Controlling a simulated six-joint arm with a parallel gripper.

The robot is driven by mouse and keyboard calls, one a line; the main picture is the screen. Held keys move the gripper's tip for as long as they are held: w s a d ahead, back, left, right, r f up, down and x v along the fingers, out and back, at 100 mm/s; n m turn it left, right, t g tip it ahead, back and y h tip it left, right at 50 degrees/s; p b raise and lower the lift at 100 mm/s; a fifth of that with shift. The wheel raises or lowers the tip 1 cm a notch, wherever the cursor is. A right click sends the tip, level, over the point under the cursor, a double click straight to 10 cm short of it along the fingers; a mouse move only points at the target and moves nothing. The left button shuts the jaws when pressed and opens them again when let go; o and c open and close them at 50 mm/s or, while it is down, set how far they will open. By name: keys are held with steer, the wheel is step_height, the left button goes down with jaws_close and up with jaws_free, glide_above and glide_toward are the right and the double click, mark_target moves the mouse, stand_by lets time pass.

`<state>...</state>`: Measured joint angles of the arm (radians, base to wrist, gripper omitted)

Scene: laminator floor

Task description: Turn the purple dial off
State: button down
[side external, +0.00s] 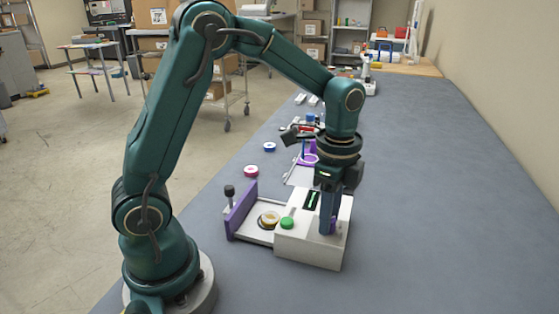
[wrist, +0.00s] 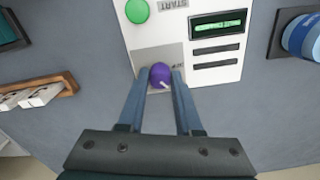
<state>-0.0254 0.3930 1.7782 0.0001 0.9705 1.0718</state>
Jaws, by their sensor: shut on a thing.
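The purple dial (wrist: 159,74) sits on a grey plate on the white machine (wrist: 214,72). A white pointer mark on the dial points down and slightly right in the wrist view. My gripper (wrist: 160,78) is shut on the dial, with one blue finger on each side of it. In the side view my gripper (side external: 330,229) points straight down at the machine (side external: 300,248), and the dial is mostly hidden behind the fingers. The label beside the dial is partly covered and too small to read fully.
A green START button (wrist: 137,11) and a lit green display (wrist: 219,24) are on the same machine. A purple upright plate (side external: 241,210) and a tape roll (side external: 269,219) are at its left. The grey table (side external: 440,200) at right is clear.

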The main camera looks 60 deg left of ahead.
steer(key=shift+n, duration=0.4)
steer(key=n, duration=1.1)
stand_by(0.7)
steer(key=c, duration=0.6)
jaws_free()
steer(key=shift+r, duration=0.1)
steer(key=shift+r, duration=2.5)
